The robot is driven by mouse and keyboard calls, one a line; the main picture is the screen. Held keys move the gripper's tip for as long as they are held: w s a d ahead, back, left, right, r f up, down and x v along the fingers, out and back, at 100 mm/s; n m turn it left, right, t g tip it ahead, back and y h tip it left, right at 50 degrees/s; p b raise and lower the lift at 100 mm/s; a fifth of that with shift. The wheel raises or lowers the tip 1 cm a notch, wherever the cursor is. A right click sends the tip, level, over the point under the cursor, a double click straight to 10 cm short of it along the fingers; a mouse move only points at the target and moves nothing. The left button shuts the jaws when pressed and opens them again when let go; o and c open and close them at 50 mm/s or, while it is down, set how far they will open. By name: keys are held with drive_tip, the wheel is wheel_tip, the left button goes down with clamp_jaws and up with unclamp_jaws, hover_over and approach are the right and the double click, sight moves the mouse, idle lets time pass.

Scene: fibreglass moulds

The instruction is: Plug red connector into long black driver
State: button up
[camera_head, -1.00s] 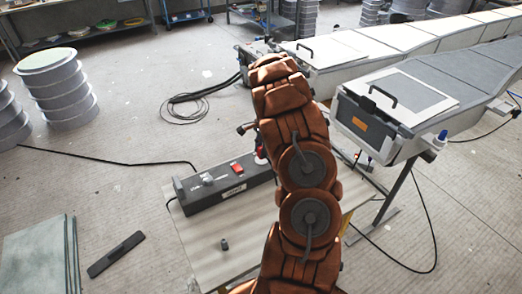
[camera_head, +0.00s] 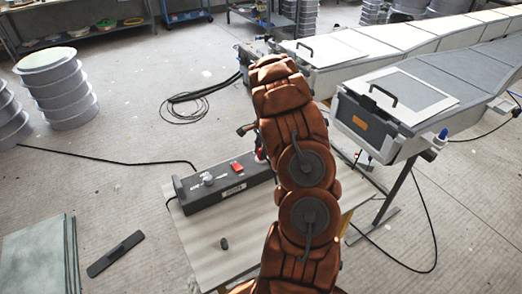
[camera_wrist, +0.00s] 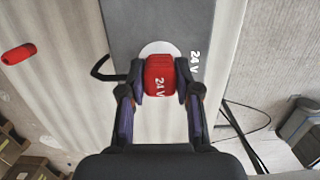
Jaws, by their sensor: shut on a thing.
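The long black driver (camera_head: 222,188) lies on the work table, its right end hidden behind my arm in the head view. Its dark grey face (camera_wrist: 132,30) shows in the wrist view, with a white round patch and a "24 V" mark. My gripper (camera_wrist: 160,82) is shut on the red connector (camera_wrist: 160,70), which is marked "24 V". The connector is in front of the white patch in the wrist view. I cannot tell whether it touches the driver or how far in it is. In the head view my arm mostly hides the gripper and connector.
A small dark piece (camera_head: 224,243) lies on the pale table (camera_head: 200,255). Large moulds (camera_head: 405,100) stand at the right. Black cables cross the floor, and a flat dark strip (camera_head: 116,253) lies at left. Another red piece (camera_wrist: 18,54) shows in the wrist view.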

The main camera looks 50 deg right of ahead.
drive_tip(key=o, duration=1.2)
drive_tip(key=shift+c, duration=0.2)
drive_tip(key=shift+r, duration=0.1)
wheel_tip(320, 180, up, 12)
drive_tip(key=d, duration=0.1)
drive_tip(key=shift+s+d, duration=0.2)
drive_tip(key=shift+d, duration=0.05)
